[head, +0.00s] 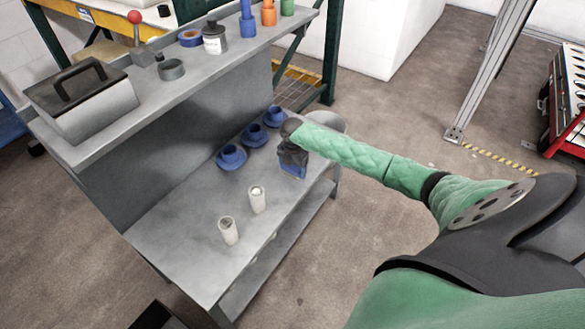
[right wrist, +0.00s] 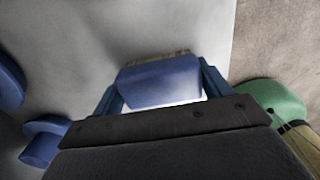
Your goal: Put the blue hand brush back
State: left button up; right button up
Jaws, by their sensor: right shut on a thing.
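The blue hand brush (right wrist: 158,84) shows in the right wrist view between the two blue fingers of my right gripper (right wrist: 162,98). A thin strip of pale brown bristles shows at its far edge. My right gripper is shut on it. In the head view my right gripper (head: 293,171) is low over the right part of the grey bench (head: 180,215), near its front edge. The brush is mostly hidden there by the gripper. I cannot tell whether the brush touches the bench top. My left gripper is not in view.
Blue round holders (head: 230,158) stand in a row left of the gripper. Two pale cups (head: 228,230) (head: 257,200) stand nearer the front. A green rounded thing (right wrist: 275,100) is beside the gripper in the wrist view. A raised shelf (head: 195,60) runs behind. The bench's left part is clear.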

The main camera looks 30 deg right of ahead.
aim_at(293, 165)
jog(key=o, duration=0.9)
jog(key=shift+o, duration=0.2)
notch_tip(293, 165, up, 12)
dwell(0.6)
